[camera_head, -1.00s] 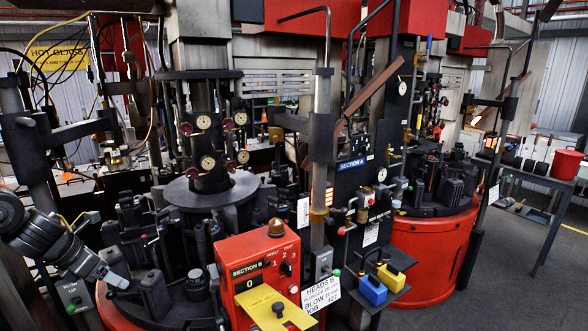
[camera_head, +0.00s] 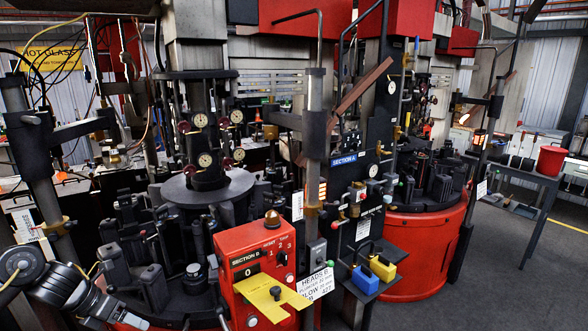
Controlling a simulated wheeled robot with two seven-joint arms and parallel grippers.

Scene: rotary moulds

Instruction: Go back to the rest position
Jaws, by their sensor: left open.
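My left arm comes in at the lower left of the head view. Its left gripper (camera_head: 130,319) is low in front of the near rotary mould machine, over the machine's red base edge. It is open, and I see nothing held in it; the fingertips are small and hard to make out. My right gripper is not in view. The near machine has a dark round table (camera_head: 205,188) with gauges above it and several black moulds around it.
A red Section B control box (camera_head: 255,262) with a yellow plate (camera_head: 268,297) stands right of my left arm. Blue (camera_head: 366,280) and yellow (camera_head: 383,268) blocks sit on a small shelf. A second red-based machine (camera_head: 420,245) stands behind right.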

